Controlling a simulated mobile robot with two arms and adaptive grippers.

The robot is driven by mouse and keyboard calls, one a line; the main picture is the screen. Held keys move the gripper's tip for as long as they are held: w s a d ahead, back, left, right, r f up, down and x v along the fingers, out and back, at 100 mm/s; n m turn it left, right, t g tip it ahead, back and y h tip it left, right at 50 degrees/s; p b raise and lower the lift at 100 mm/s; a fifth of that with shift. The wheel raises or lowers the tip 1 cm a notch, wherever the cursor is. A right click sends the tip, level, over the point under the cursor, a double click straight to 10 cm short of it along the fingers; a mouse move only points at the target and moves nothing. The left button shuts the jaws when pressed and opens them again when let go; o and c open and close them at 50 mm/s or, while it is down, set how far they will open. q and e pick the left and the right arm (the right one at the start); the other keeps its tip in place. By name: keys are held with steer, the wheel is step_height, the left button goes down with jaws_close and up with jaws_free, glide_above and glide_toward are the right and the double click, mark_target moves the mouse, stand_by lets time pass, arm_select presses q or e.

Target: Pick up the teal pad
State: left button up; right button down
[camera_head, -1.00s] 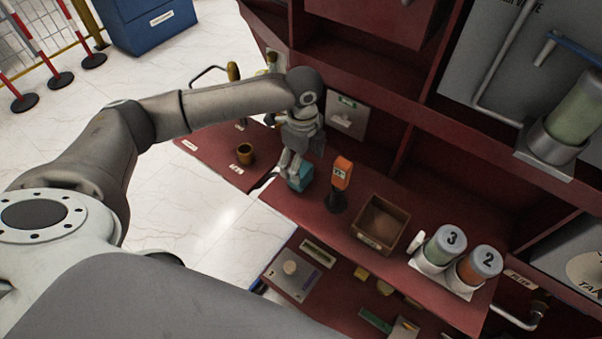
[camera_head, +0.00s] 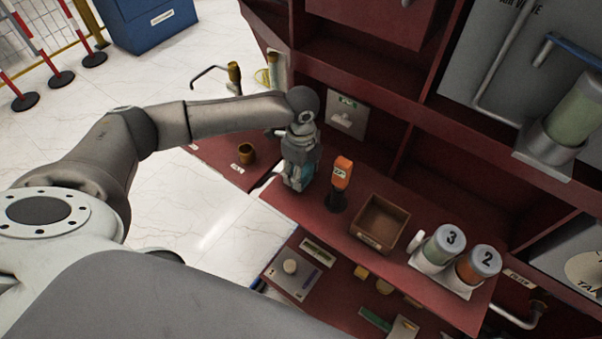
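The teal pad (camera_head: 290,172) is at the left end of the red shelf, mostly hidden by my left gripper; only small teal patches show. My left gripper (camera_head: 295,184) points down right over the pad, with its fingers around or against it. I cannot tell whether the fingers are closed on it or whether the pad touches the shelf. My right gripper is not in view.
An orange device on a black base (camera_head: 341,174) stands close to the right of my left gripper. Farther right are an open brown box (camera_head: 381,222) and canisters marked 3 (camera_head: 444,245) and 2 (camera_head: 480,264). A brown cup (camera_head: 246,153) stands to the left.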

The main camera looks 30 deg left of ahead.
arm_select(q)
steer(key=shift+r, duration=0.15)
steer(key=shift+r, duration=0.55)
steer(key=s+d+r, duration=0.5)
steer(key=s+r, duration=0.6)
steer(key=s, duration=0.2)
steer(key=shift+d+r, duration=0.15)
steer(key=shift+r, duration=0.2)
steer(key=o, duration=0.4)
steer(key=shift+c, duration=1.4)
